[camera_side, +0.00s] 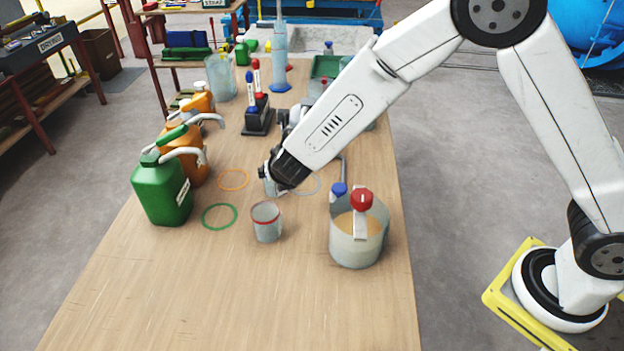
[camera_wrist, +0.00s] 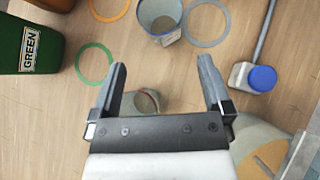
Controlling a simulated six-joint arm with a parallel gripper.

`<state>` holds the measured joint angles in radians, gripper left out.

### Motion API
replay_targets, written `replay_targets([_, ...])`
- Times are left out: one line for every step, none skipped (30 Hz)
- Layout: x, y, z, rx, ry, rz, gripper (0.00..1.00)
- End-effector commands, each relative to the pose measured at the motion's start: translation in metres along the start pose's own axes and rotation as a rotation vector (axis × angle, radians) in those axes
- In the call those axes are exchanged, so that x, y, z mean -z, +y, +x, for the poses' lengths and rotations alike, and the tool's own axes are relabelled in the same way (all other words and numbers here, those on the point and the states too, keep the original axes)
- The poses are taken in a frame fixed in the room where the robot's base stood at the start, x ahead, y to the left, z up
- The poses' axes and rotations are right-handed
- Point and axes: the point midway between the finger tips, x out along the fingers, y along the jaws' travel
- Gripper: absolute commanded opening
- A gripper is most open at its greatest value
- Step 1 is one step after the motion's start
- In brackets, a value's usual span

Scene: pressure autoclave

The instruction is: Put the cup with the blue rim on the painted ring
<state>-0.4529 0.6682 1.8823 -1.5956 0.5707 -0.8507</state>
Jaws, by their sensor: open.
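A grey cup (camera_wrist: 160,12) stands between the orange and grey rings in the wrist view. A bluish edge shows on it, but its rim is partly cut off by the frame. In the side view it is mostly hidden by my gripper (camera_side: 272,180). My gripper (camera_wrist: 161,63) is open and empty, with its fingers spread above the table. A second cup, with a red rim (camera_side: 266,224), stands nearer the front; it also shows between my fingers in the wrist view (camera_wrist: 147,100). Painted rings on the table are green (camera_side: 220,216), orange (camera_side: 233,180) and grey (camera_side: 306,183).
A green jerrycan (camera_side: 162,192) and orange jerrycans (camera_side: 184,150) line the left side. A large beaker (camera_side: 357,243) with a red-capped item stands at the right. A blue-capped item (camera_wrist: 262,79) with a grey rod lies beside it. The table front is clear.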

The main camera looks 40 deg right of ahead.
Motion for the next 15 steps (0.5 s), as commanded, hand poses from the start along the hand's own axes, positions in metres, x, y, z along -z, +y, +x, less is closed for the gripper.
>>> replay_targets([0.001,0.0,0.0,-0.006,0.014,0.023,1.0])
replay_targets([0.002,0.0,0.0,-0.011,0.024,0.04,1.0])
replay_targets([0.004,0.001,0.001,-0.02,0.041,0.067,1.0])
replay_targets([0.005,0.001,0.001,-0.027,0.056,0.095,1.0])
replay_targets([0.006,0.002,0.001,-0.036,0.075,0.124,1.0])
replay_targets([0.008,0.003,0.001,-0.05,0.101,0.171,1.0])
replay_targets([0.01,0.004,0.001,-0.061,0.123,0.21,1.0])
replay_targets([0.012,0.005,0.0,-0.074,0.147,0.252,1.0])
replay_targets([0.014,0.007,-0.001,-0.092,0.182,0.314,1.0])
replay_targets([0.015,0.009,-0.001,-0.106,0.21,0.365,1.0])
replay_targets([0.017,0.011,-0.002,-0.119,0.238,0.417,1.0])
replay_targets([0.018,0.014,-0.003,-0.137,0.276,0.489,1.0])
replay_targets([0.019,0.016,-0.004,-0.151,0.305,0.544,1.0])
replay_targets([0.02,0.017,-0.005,-0.163,0.334,0.602,1.0])
replay_targets([0.021,0.019,-0.006,-0.176,0.372,0.68,1.0])
